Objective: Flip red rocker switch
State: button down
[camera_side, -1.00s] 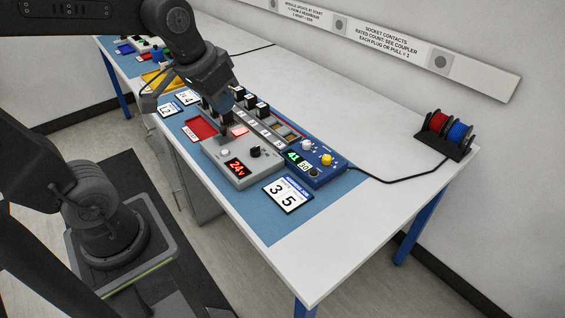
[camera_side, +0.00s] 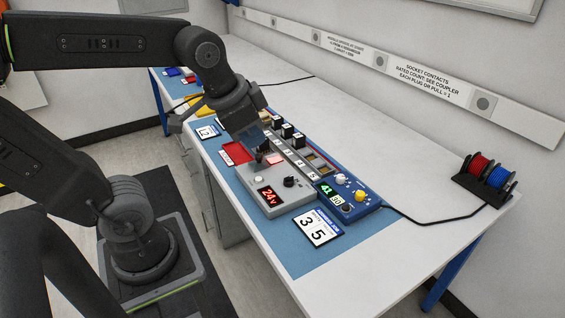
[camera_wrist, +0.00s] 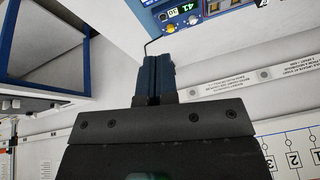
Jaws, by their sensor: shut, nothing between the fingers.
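A grey power box (camera_side: 287,204) with a red "24v" display (camera_side: 268,194) sits on the blue mat. A pinkish-red lit piece (camera_side: 275,160) shows near its back edge; I cannot tell whether this is the rocker switch. My gripper (camera_side: 262,156) points down over the back of the box, just left of that piece. Its fingers are shut and empty; I cannot tell whether they touch the box. They hide part of the box's back. In the wrist view, the shut fingers (camera_wrist: 154,78) show, but the grey box does not.
A blue unit (camera_side: 365,206) with a green "41" display and a yellow knob stands right of the box. A row of black-topped modules (camera_side: 287,131) lies behind. A red tray (camera_side: 236,153) is at left, a "3 5" card (camera_side: 317,228) in front.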

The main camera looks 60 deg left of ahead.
jog(key=w+a+m+g, duration=0.2)
jog(key=w+a+m, duration=0.35)
jog(key=w, duration=0.35)
jog(key=m+g, duration=0.4)
jog(key=m, duration=0.6)
send_over(271, 159)
jog(key=w, duration=0.2)
notch_tip(271, 159, down, 13)
jog(key=shift+d, duration=0.1)
jog(key=f, duration=0.4)
jog(key=s+f, duration=0.1)
jog(key=f, duration=0.9)
jog(key=shift+s, duration=0.35)
